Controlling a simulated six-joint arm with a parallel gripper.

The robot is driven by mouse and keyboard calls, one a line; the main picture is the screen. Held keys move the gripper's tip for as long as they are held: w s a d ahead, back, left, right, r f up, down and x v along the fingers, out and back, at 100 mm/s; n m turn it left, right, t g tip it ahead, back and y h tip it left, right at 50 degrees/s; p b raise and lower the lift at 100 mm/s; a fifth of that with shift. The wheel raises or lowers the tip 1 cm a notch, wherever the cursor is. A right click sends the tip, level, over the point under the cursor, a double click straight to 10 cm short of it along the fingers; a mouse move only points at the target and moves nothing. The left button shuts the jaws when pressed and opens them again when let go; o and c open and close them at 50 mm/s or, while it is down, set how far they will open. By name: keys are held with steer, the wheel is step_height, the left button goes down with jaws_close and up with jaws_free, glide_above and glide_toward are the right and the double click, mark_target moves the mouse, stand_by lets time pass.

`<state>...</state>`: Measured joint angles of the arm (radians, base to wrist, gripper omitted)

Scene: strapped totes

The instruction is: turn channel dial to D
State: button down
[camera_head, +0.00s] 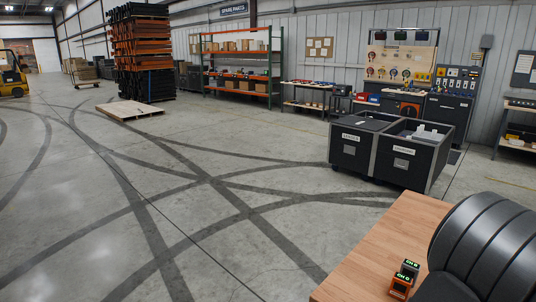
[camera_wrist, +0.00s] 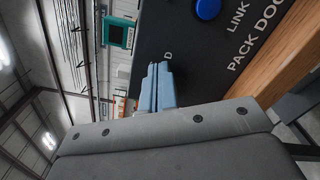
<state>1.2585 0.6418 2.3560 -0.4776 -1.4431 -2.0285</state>
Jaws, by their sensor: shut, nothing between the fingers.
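In the wrist view my gripper (camera_wrist: 160,66) is shut and empty, its two blue-grey fingers side by side. The fingertips are at a dark panel (camera_wrist: 190,45), just below a white letter D; I cannot tell whether they touch it. The channel dial is not clearly visible; the fingers may cover it. A blue round button (camera_wrist: 207,8) is on the panel, near the words LINK and PACK DOCK. In the head view my gripper and the panel are not seen. A dark device (camera_head: 411,267) and an orange one (camera_head: 400,283) show green channel readouts, seemingly CH B and CH D.
The two devices stand on a wooden table (camera_head: 375,250). Two dark totes (camera_head: 350,150) (camera_head: 405,160) stand on the floor beyond it. The wrist view shows a teal-framed device (camera_wrist: 118,36) and a wooden edge (camera_wrist: 265,60). The floor at left is open.

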steer(key=shift+w+a+f, duration=0.1)
steer(key=shift+s+d+f, duration=0.25)
steer(key=shift+f, duration=0.15)
stand_by(0.4)
steer(key=shift+s+d+f, duration=0.15)
steer(key=shift+s+f, duration=0.05)
steer(key=shift+f, duration=0.35)
stand_by(0.5)
steer(key=v, duration=0.6)
steer(key=shift+s+d, duration=0.25)
steer(key=shift+s, duration=0.05)
